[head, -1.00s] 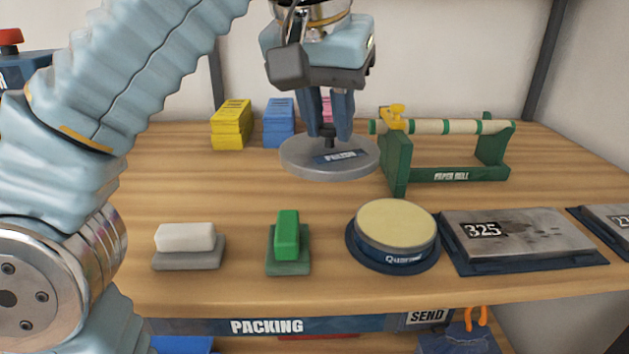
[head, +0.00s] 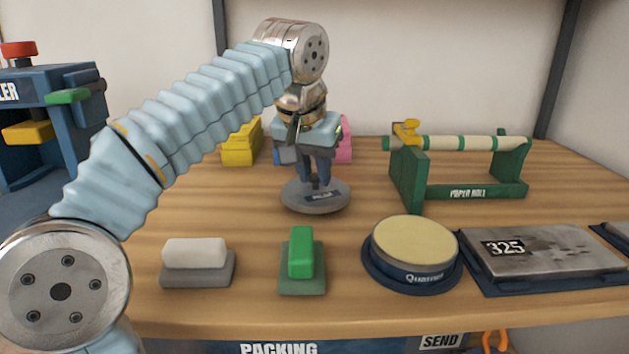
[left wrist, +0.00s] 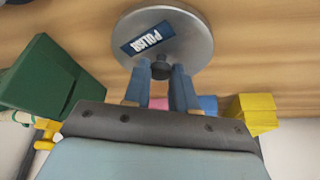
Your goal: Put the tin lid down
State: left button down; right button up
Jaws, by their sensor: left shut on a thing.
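The tin lid (head: 331,203) is a round grey metal disc with a dark knob and a blue label. In the left wrist view the lid (left wrist: 190,50) shows its label reading "POLISH". My left gripper (head: 316,182) points down and is shut on the knob; in the left wrist view its fingers (left wrist: 160,72) close on the knob from both sides. The lid is level and at or just above the wooden table; I cannot tell whether it touches. My right gripper is not in view.
A round cream-topped tin (head: 411,245) stands at front right, beside a metal plate marked 325 (head: 545,255). A green block (head: 301,252) and white block (head: 195,251) sit in front. A green paper-roll holder (head: 408,178) stands right; yellow blocks (head: 238,150) are behind. Bare table surrounds the lid.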

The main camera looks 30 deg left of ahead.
pick_arm(q)
jog(key=shift+f, duration=0.7)
jog(key=shift+f, duration=0.1)
jog(key=c, duration=1.4)
grip_release()
jog(key=shift+f, duration=0.1)
jog(key=o, duration=0.5)
jog(key=shift+r, duration=0.35)
jog(key=p+v, duration=0.3)
jog(key=v, duration=0.8)
jog(key=shift+s+d+r, duration=0.1)
jog(key=shift+s+r, duration=0.15)
jog(key=shift+r, duration=0.05)
